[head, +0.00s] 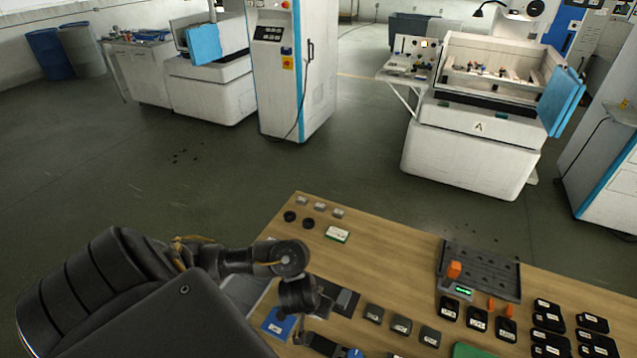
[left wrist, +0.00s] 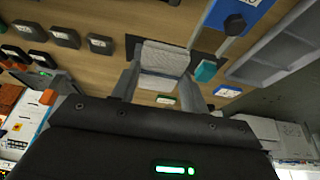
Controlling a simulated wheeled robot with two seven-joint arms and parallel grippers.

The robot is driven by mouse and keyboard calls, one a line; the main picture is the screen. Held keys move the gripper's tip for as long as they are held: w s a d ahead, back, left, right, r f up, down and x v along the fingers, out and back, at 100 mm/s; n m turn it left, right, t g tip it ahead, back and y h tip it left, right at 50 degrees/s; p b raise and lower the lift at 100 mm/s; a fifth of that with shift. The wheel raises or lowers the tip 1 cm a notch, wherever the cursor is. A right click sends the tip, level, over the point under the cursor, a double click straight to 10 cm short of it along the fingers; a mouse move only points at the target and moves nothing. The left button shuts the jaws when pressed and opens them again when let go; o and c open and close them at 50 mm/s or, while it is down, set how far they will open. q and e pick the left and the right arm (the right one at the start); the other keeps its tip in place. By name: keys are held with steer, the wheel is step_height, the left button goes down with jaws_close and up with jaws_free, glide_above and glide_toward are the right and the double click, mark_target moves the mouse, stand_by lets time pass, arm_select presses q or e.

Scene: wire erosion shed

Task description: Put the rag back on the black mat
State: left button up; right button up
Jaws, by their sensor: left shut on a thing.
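My left gripper (left wrist: 162,72) is shut on the pale grey rag (left wrist: 165,57) in the left wrist view, one finger at each side of it. The rag looks folded, with some of it showing between the fingers. The black mat (left wrist: 208,40) shows as dark strips on both sides of the rag, so the rag is over it. I cannot tell whether the rag touches the mat. In the head view my left arm comes in from the left, and its wrist hides much of this spot. My right gripper is not in view.
A blue box (head: 280,322) lies left of the wrist. Small black boxes (head: 401,325) stand to the right. A green-white card (head: 337,235) lies towards the back. The wooden tabletop (head: 385,255) is clear between them.

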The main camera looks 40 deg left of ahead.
arm_select(q)
steer(key=shift+w+a+f, duration=0.2)
steer(key=shift+a+f, duration=0.15)
steer(key=shift+a, duration=0.25)
steer(key=w+a+f+b, duration=0.2)
steer(key=b, duration=0.1)
steer(key=w+a+f+b, duration=0.2)
steer(key=w+f+b, duration=0.1)
steer(key=w+a+f+b, duration=0.2)
steer(key=w, duration=0.1)
steer(key=shift+w+a+f+b, duration=0.2)
steer(key=shift+a+f+b, duration=0.1)
steer(key=shift+b, duration=0.1)
steer(key=shift+w+a+f, duration=0.1)
steer(key=shift+w+f, duration=0.05)
steer(key=shift+w, duration=0.05)
steer(key=x, duration=0.1)
steer(key=b+x, duration=0.2)
steer(key=shift+s+a+f, duration=0.15)
steer(key=shift+s+f, duration=0.1)
steer(key=shift+f, duration=0.35)
steer(key=shift+f, duration=0.15)
steer(key=o, duration=0.9)
